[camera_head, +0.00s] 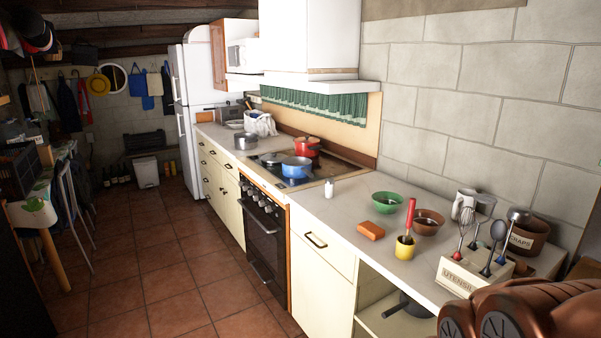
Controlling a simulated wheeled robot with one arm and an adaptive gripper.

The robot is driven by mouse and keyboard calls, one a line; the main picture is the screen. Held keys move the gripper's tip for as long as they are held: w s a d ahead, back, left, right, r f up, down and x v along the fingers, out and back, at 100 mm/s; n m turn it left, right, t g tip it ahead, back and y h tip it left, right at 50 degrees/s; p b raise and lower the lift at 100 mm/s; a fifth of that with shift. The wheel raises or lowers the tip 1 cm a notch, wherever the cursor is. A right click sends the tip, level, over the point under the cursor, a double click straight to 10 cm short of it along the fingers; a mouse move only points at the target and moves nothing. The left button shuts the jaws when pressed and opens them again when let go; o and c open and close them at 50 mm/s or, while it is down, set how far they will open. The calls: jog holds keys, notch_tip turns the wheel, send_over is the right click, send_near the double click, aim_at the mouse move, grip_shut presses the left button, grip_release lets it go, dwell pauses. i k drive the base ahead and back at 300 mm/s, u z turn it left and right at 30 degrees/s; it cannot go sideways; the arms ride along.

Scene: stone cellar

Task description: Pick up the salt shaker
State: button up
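A small white shaker with a greyish top, likely the salt shaker (329,188), stands upright on the light kitchen counter (330,215). It is near the front right corner of the black cooktop (270,172), left of a green bowl (387,202). Nothing touches it, and it is in plain view. My gripper is not in view. A copper-brown rounded shape fills the bottom right corner; I cannot tell for sure whether it is part of my arm.
A blue pot (296,168) and a red pot (306,147) sit on the cooktop. An orange block (371,231), a yellow cup (404,249) with a red-handled tool, a brown bowl (428,222) and a utensil holder (464,276) stand nearer. The tiled floor (180,275) is open at left.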

aim_at(329, 182)
jog(key=u, duration=0.25)
jog(key=i, duration=0.5)
jog(key=u, duration=0.65)
jog(key=i, duration=1.2)
jog(key=z, duration=0.7)
jog(key=i, duration=1.1)
jog(key=z, duration=0.25)
